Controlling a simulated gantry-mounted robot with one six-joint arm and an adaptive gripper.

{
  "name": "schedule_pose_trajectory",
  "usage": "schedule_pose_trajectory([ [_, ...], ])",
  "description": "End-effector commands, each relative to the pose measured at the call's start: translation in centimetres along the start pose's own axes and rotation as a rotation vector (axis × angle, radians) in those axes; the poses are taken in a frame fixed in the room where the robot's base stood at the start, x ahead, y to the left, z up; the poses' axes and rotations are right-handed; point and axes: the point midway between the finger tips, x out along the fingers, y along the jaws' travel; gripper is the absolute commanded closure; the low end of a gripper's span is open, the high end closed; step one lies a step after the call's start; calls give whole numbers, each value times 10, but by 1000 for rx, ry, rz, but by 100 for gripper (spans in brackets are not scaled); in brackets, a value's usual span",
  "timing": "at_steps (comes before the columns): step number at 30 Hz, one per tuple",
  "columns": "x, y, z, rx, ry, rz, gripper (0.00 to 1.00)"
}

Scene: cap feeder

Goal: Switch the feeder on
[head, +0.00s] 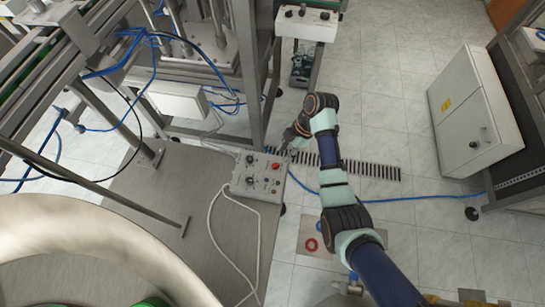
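A grey control box (259,192) sits at the right edge of the grey platform in the head view. Its top face carries a red button (276,166) and several small dark knobs or switches, including a dark knob (250,180) on the left. Their settings are too small to read. The pale round feeder bowl (85,235) fills the lower left, with green pieces at the bottom edge. My gripper (286,147) is close to the upper right corner of the control box. Its fingers are small and dark, so I cannot tell whether they are open or touching the box.
A metal machine frame (248,70) stands behind the box. A white panel (306,24) with knobs is at the top. A grey cabinet (475,115) stands on the right. A pale cable (210,222) runs from the box over the platform (150,210).

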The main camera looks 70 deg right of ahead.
Motion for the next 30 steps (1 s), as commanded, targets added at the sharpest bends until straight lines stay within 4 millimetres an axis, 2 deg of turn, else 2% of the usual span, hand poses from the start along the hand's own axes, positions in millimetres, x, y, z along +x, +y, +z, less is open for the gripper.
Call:
schedule_pose_trajectory([
  [3, 26, -1, 1, -1, 1, -4, 65],
  [9, 59, 0, 0, -1, 0, -2, 65],
  [13, 67, 0, 0, -2, 0, 0, 65],
  [20, 67, 0, 0, -1, 0, 0, 65],
  [27, 67, 0, 0, -1, 0, 0, 100],
  [30, 67, 0, 0, -1, 0, 0, 100],
])
